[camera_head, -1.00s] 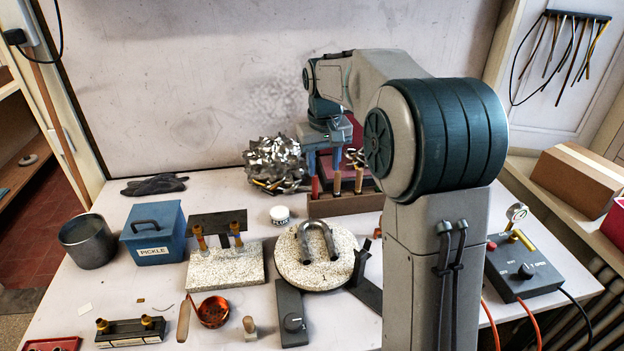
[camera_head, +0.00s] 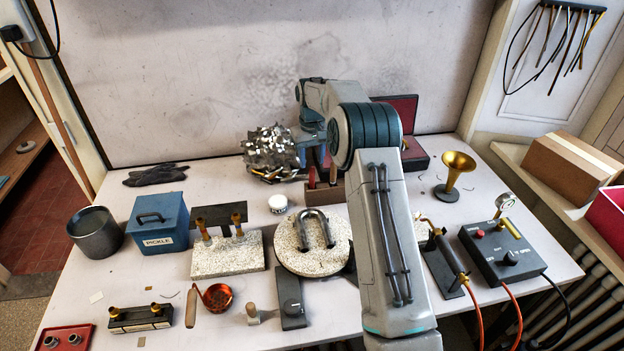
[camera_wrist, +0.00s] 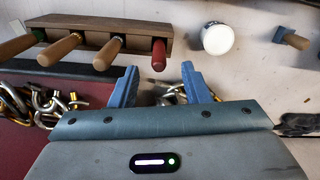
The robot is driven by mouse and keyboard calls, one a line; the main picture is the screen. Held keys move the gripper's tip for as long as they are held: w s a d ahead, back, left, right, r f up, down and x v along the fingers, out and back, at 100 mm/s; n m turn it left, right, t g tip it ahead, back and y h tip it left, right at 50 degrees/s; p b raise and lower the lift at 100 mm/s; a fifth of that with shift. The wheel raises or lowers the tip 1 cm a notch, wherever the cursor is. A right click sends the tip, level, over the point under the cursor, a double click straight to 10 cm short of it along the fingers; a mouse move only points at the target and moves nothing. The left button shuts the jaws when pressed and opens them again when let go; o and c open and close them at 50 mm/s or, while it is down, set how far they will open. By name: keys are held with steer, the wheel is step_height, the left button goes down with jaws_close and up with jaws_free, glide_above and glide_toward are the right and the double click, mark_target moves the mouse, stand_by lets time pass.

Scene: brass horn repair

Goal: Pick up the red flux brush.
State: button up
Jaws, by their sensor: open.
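The red flux brush shows as a red handle (camera_wrist: 159,54) at the right end of a wooden rack (camera_wrist: 88,24) in the wrist view. In the head view the red handle (camera_head: 312,177) stands upright at the left end of the rack (camera_head: 325,195). My gripper (camera_wrist: 162,78) is open and empty, its two blue fingers spread on either side of the red handle's line. The handle appears just beyond the fingertips; I cannot tell whether it is between them. In the head view my arm hides most of the gripper and part of the rack.
Several wooden handles (camera_wrist: 108,53) share the rack, close beside the red one. A white jar (camera_wrist: 217,38) stands nearby. A pile of metal scrap (camera_head: 270,150) lies behind left, and an open dark red case (camera_head: 398,115) behind right. A round stone turntable (camera_head: 290,258) is in front.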

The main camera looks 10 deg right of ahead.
mark_target(312, 189)
steer(key=shift+w+d+f+p, duration=0.1)
steer(key=shift+f+p, duration=1.25)
steer(key=shift+f, duration=2.4)
jaws_close()
